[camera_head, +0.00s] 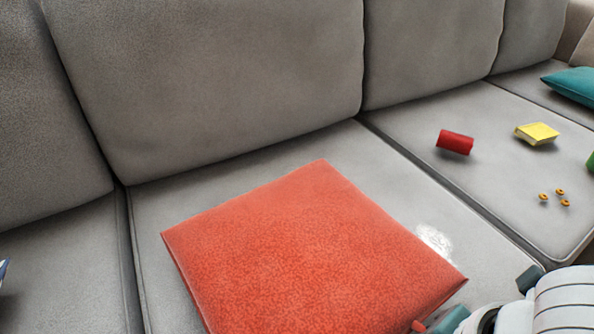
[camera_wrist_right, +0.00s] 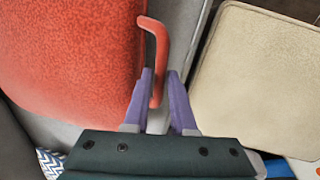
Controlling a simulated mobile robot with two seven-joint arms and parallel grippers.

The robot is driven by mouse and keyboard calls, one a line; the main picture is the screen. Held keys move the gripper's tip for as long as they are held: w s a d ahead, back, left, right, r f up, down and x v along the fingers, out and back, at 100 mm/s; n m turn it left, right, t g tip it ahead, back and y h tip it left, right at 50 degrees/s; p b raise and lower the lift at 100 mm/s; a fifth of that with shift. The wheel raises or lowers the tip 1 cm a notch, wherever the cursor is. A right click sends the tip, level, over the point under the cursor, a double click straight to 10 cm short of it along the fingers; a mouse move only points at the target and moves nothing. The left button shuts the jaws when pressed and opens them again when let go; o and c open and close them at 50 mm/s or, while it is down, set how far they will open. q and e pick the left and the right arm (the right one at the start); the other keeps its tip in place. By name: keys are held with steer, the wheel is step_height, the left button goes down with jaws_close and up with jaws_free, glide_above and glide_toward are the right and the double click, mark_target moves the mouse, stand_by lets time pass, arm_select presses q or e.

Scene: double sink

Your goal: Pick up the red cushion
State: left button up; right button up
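The red cushion (camera_head: 310,250) lies flat on the middle seat of the grey sofa, and its edge fills the left of the right wrist view (camera_wrist_right: 65,60). A bent red bar, like a handle (camera_wrist_right: 158,45), stands out beside that edge. My right gripper (camera_wrist_right: 162,88) is at the cushion's near right side, with its two purple fingers apart. The lower end of the bar shows between the fingers, close to the left one; I cannot tell whether they touch. In the head view my right arm comes in at the lower right and the fingertips are hidden. My left gripper is out of view.
A beige padded surface (camera_wrist_right: 258,80) is right of my right gripper. The seat left of the cushion is mostly clear.

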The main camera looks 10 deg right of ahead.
steer(key=f+b, duration=0.2)
steer(key=f, duration=0.1)
steer(key=f+b, duration=0.1)
steer(key=shift+w+a+f, duration=0.2)
steer(key=shift+w+f, duration=0.1)
steer(key=shift+w, duration=0.05)
steer(key=shift+r, duration=0.1)
jaws_close()
steer(key=shift+r, duration=0.1)
stand_by(0.8)
